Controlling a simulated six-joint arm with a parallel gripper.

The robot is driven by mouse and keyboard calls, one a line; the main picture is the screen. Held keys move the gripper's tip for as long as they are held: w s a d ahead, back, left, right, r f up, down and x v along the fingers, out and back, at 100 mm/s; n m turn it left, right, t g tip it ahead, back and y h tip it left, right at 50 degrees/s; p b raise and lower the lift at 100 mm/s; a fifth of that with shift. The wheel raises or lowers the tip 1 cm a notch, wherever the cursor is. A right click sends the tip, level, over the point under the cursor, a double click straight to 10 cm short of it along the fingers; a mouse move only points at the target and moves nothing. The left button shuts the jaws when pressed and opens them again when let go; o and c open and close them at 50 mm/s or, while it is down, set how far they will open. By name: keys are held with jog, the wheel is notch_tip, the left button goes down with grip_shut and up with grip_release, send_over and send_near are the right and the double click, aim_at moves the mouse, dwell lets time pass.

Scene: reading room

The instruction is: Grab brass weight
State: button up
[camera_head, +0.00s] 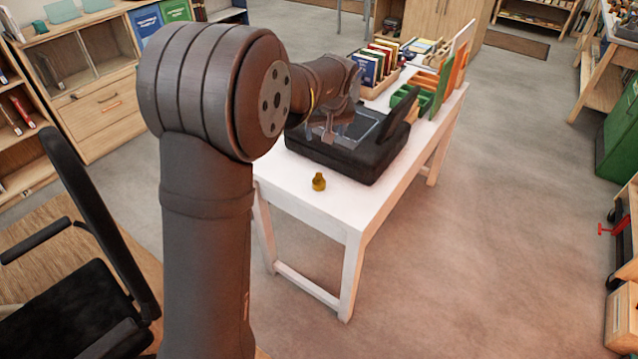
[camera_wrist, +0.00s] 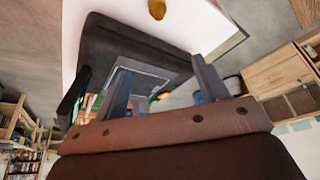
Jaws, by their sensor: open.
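The brass weight (camera_head: 319,182) is a small yellow-gold piece with a knob on top. It stands on the near part of the white table (camera_head: 300,207), in front of a black case. It also shows at the top of the wrist view (camera_wrist: 157,9), partly cut by the frame edge. My gripper (camera_head: 340,128) is over the black case (camera_head: 345,160), behind the weight and apart from it. In the wrist view my two fingers (camera_wrist: 160,82) stand wide apart with nothing between them, and the case lies beyond them.
The case's raised black part (camera_head: 398,125) stands at its right. Behind are a wooden tray of books (camera_head: 382,90) and green and orange dividers (camera_head: 440,85). A black office chair (camera_head: 85,240) is at the left. The table around the weight is clear.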

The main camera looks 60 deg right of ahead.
send_near(320, 177)
jog(key=x, duration=0.5)
jog(key=shift+f, duration=0.4)
jog(key=shift+x, duration=3)
jog(key=shift+w+r, duration=0.1)
grip_shut()
